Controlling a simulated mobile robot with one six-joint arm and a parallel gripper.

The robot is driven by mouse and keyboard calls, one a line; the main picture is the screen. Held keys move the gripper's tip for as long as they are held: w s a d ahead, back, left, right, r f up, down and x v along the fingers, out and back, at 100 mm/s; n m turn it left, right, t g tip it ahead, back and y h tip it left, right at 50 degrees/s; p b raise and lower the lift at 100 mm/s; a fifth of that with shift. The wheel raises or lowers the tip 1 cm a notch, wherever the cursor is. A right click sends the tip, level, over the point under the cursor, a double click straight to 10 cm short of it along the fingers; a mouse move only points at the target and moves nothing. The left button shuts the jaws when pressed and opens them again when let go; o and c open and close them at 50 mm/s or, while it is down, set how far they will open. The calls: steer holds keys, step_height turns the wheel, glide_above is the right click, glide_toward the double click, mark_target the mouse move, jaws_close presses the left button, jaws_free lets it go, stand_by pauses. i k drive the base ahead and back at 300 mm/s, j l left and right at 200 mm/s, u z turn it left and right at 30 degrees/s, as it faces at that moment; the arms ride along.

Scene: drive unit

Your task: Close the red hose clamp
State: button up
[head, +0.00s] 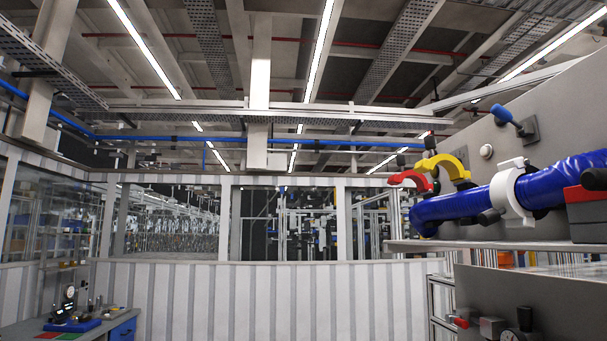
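The red hose clamp (411,180) is at the right of the head view, at the left end of a blue hose (455,207). Its curved red arm stands up above the hose, so it looks open. A yellow clamp (443,164) just to its right is also raised. A white clamp (511,191) further right sits around the hose. The lower part of the red clamp is partly hidden by the hose. My gripper is not in the view.
The hose runs along a grey panel (560,125) above a shelf edge (490,244). A blue-handled lever (505,115) sticks out above. A red and grey block (588,212) is at the right edge. A workbench (75,328) stands at lower left, before a white wall (240,300).

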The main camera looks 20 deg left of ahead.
mark_target(422, 184)
steer(key=i+j+z, duration=0.2)
steer(key=i+j, duration=0.5)
steer(key=i+j+z, duration=0.2)
steer(key=i+j, duration=0.5)
steer(key=j, duration=0.15)
